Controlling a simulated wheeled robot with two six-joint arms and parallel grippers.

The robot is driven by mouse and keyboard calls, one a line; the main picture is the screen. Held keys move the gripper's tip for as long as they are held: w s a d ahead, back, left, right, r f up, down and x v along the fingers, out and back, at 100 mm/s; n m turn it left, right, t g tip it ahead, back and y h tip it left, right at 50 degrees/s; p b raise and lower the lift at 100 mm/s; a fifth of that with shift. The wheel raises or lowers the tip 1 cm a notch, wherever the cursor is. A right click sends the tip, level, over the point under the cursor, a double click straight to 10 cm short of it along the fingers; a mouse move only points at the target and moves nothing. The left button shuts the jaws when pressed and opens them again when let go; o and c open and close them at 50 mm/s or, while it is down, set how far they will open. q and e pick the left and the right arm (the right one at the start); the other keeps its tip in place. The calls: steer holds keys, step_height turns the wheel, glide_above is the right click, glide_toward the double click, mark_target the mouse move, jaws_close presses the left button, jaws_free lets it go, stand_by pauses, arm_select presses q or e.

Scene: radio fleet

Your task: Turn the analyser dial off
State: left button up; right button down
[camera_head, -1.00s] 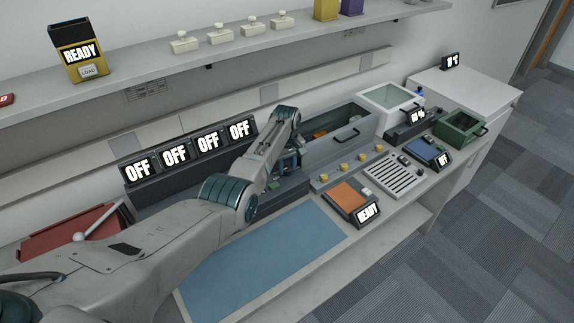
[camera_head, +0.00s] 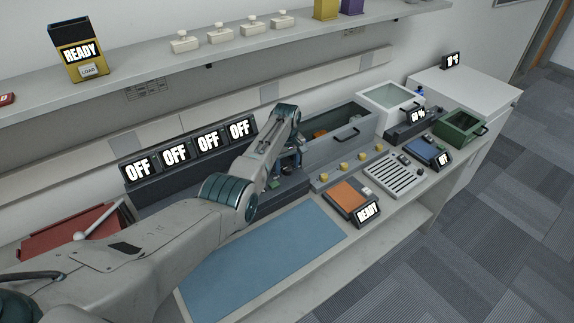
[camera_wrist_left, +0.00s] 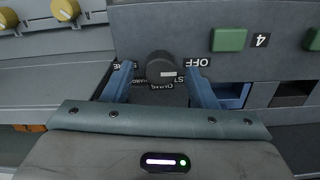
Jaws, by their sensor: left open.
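The dark round dial (camera_wrist_left: 161,67) with a white mark shows in the left wrist view, on a grey panel with printed labels around it. An OFF label (camera_wrist_left: 196,62) is right of the dial, upside down; other labels are partly covered. My left gripper (camera_wrist_left: 163,84) is open, with one blue finger on each side of the dial. I cannot tell whether the fingers touch it. In the head view my left gripper (camera_head: 287,162) points down at the grey panel, and the arm hides the dial. My right gripper is not in view.
Green buttons (camera_wrist_left: 229,39) sit right of the dial in the wrist view; yellow knobs (camera_wrist_left: 65,10) sit left. Several OFF displays (camera_head: 207,145) stand behind my arm. An open grey bin (camera_head: 340,140) is to the right. A blue mat (camera_head: 265,262) lies clear in front.

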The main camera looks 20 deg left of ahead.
mark_target(287, 167)
arm_select(q)
step_height(287, 167, up, 10)
steer(key=b, duration=0.2)
steer(key=shift+r, duration=0.25)
steer(key=shift+r, duration=0.1)
